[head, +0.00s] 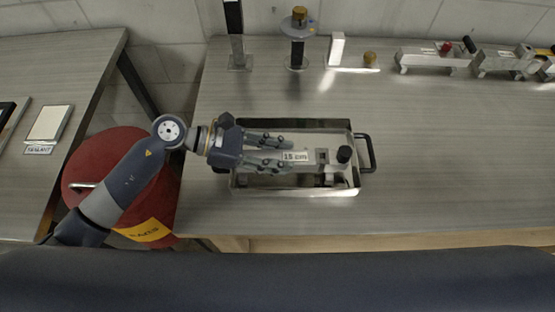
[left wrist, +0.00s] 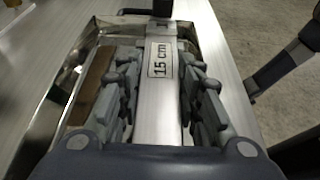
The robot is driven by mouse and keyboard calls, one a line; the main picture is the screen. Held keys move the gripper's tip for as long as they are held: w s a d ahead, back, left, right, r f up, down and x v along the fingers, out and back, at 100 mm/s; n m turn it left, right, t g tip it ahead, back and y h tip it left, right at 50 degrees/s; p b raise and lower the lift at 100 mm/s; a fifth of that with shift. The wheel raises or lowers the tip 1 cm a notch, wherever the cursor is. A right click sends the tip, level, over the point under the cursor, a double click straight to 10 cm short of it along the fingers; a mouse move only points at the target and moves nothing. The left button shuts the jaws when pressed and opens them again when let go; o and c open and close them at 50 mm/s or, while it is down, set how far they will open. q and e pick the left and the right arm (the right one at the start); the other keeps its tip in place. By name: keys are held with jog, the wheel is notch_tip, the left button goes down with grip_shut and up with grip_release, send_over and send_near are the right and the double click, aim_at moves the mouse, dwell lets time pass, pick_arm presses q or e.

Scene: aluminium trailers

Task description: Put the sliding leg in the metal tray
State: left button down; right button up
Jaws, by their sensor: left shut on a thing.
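The sliding leg (head: 322,157) is a bare metal bar with a "15 cm" label and a black knob at its right end. My left gripper (head: 284,154) is shut on it, with the fingers along both sides of the bar. The left wrist view also shows the labelled bar (left wrist: 163,62) between the fingers. The metal tray (head: 290,191) is a shiny rectangular tray with dark handles, near the table's front edge. The bar lies over the tray's opening, within its outline; whether it touches the floor of the tray I cannot tell. My right gripper is not in view.
Metal trailers (head: 432,60) stand at back right. The table right of the tray is clear. A red round object (head: 105,150) is at left.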

pick_arm(q)
jog(key=shift+f, duration=0.45)
jog(key=shift+w+r, duration=0.1)
jog(key=c, duration=1.1)
grip_release()
jog(key=shift+f, duration=0.2)
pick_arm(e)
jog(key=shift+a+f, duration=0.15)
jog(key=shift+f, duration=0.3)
